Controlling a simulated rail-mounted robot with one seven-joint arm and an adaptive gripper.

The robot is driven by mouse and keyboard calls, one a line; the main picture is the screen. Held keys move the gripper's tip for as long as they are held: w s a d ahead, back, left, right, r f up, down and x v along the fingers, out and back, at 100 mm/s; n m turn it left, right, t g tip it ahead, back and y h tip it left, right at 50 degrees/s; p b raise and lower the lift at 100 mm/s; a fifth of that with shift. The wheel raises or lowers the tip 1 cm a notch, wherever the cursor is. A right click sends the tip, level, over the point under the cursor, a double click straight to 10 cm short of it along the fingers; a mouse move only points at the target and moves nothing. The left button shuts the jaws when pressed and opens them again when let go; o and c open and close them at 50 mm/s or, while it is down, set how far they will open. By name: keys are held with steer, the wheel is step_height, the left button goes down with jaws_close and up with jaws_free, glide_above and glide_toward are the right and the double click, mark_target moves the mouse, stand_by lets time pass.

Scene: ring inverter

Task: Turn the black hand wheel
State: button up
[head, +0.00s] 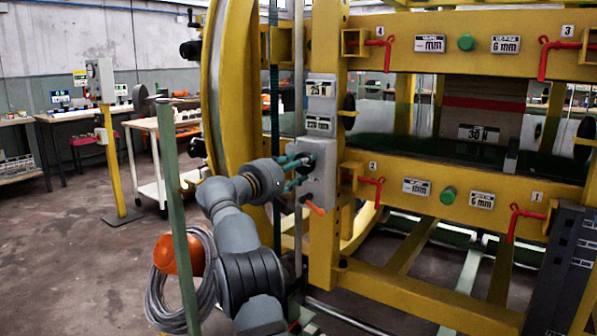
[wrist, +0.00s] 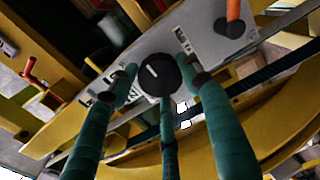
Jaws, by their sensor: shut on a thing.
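The black hand wheel (wrist: 156,75) is a small round black knob with a short white mark on its face. It sits on a grey control panel (wrist: 205,32), which also shows in the head view (head: 320,180) on the yellow frame's post. My gripper (head: 298,172) reaches the panel from the left. In the wrist view its teal fingers (wrist: 160,82) close around the wheel from the left, right and below. In the head view the fingers largely hide the wheel.
An orange handle (head: 315,208) sticks out low on the panel, close to my gripper. Red clamp handles (head: 372,190) line the yellow beams. A green upright post (head: 172,200) with a coiled grey cable (head: 160,290) stands left of my arm. Open floor lies further left.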

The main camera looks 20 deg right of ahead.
steer(key=shift+s+d+m, duration=0.15)
steer(key=shift+d+m, duration=0.15)
steer(key=o, duration=1.2)
steer(key=shift+a, duration=0.2)
steer(key=v, duration=1.2)
steer(key=shift+d, duration=0.15)
steer(key=x, duration=1.1)
steer(key=shift+w+d, duration=0.3)
steer(key=shift+w, duration=0.05)
